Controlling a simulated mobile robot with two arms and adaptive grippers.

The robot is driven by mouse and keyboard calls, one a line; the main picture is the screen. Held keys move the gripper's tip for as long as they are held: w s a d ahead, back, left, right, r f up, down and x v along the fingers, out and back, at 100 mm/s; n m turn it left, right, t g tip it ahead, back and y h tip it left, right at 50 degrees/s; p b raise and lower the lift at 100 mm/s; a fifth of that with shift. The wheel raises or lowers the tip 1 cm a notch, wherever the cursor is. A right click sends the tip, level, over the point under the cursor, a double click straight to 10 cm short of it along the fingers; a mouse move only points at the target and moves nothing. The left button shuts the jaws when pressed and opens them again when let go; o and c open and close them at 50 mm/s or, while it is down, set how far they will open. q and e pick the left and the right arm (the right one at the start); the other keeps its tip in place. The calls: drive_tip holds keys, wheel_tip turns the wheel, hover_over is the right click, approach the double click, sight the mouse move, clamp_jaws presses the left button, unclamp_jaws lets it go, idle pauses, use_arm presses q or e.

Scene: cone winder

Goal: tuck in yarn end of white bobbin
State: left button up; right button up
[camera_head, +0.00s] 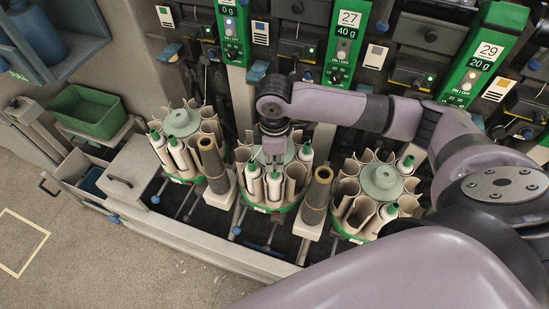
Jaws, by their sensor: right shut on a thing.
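The middle round magazine (290,202) has a green base, pale pockets and a grey-green hub. Several white bobbins with green tips stand in it. One white bobbin (273,187) stands in a front pocket, with another white bobbin (253,181) to its left and a third (305,156) at the right. My right gripper (274,163) points down just above the front bobbin's tip. It is shut on the yarn end, which is too thin to make out. The gripper and wrist cover part of the hub. My left gripper is not in view.
Similar magazines stand at left (183,123) and right (380,182). Brown tubes (212,160) and (317,192) rise beside the middle magazine. Green panels (347,40) line the back. A green bin (88,110) is at far left. The floor at front left is clear.

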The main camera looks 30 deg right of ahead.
idle(0.4)
drive_tip(key=o, duration=0.8)
drive_tip(key=shift+o, duration=0.3)
drive_tip(key=o, duration=0.4)
drive_tip(key=shift+r, duration=0.1)
wheel_tip(320, 180, up, 7)
drive_tip(key=p, duration=0.9)
idle(0.4)
